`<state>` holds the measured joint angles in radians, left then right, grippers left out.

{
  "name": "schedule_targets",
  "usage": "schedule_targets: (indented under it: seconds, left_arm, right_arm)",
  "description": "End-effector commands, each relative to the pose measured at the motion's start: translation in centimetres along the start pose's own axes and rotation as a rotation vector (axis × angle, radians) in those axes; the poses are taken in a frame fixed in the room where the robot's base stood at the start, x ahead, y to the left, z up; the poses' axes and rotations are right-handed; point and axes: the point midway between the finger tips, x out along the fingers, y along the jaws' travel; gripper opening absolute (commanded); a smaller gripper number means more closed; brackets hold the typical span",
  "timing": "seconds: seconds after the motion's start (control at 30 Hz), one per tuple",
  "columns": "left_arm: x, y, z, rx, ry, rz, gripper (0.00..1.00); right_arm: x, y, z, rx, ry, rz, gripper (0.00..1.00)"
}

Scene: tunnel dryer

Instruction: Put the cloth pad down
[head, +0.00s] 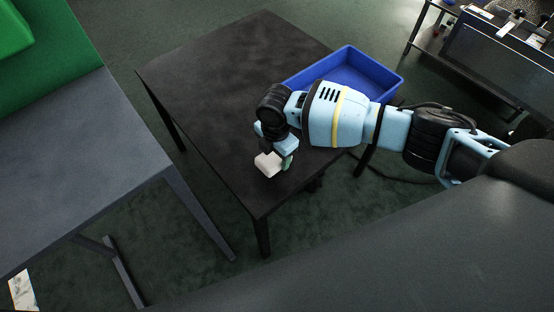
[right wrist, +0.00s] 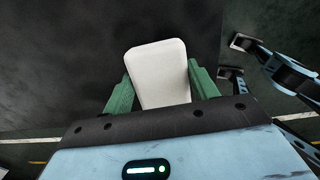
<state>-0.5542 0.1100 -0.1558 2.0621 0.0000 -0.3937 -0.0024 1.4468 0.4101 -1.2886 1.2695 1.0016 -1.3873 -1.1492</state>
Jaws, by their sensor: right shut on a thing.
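The cloth pad (head: 268,163) is a small off-white block with rounded corners. My right gripper (head: 277,160) is shut on it, over the near corner of the black table (head: 225,85). In the right wrist view the pad (right wrist: 158,72) sits between the two green fingers of my right gripper (right wrist: 160,90), one on each side. The black table top (right wrist: 85,60) shows behind it. I cannot tell whether the pad touches the table top. My left gripper is not in view.
A blue bin (head: 350,72) stands at the table's right back edge, behind my right arm. A grey table (head: 70,165) with a green object (head: 25,30) is at the left, with a floor gap between. The black table's left and back parts are clear.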

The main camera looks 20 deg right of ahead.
Motion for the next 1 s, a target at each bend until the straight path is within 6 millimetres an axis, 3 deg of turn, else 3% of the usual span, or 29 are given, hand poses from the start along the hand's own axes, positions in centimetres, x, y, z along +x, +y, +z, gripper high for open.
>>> schedule_targets:
  seconds: [0.03, 0.1, 0.43, 0.47, 0.6, 1.0]
  left_arm:
    - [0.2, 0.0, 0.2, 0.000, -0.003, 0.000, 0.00]
    - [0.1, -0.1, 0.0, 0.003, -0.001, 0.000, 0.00]
    - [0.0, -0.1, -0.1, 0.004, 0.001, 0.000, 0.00]
    - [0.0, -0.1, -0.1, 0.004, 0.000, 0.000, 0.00]
    - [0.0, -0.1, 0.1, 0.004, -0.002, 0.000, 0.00]
    - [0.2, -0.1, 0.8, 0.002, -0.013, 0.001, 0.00]
  right_arm:
    - [1.4, -0.4, 0.1, 0.002, -0.002, -0.010, 0.22]
    - [2.2, -0.5, 0.1, 0.002, -0.001, -0.010, 0.22]
    - [3.1, -0.5, 0.1, 0.000, 0.000, -0.008, 0.22]
    - [3.1, -0.5, 0.1, 0.000, 0.000, -0.008, 0.61]
    - [3.1, -0.5, 0.1, 0.000, 0.000, -0.008, 0.79]
    - [3.4, -0.5, 0.1, 0.000, -0.001, -0.007, 0.80]
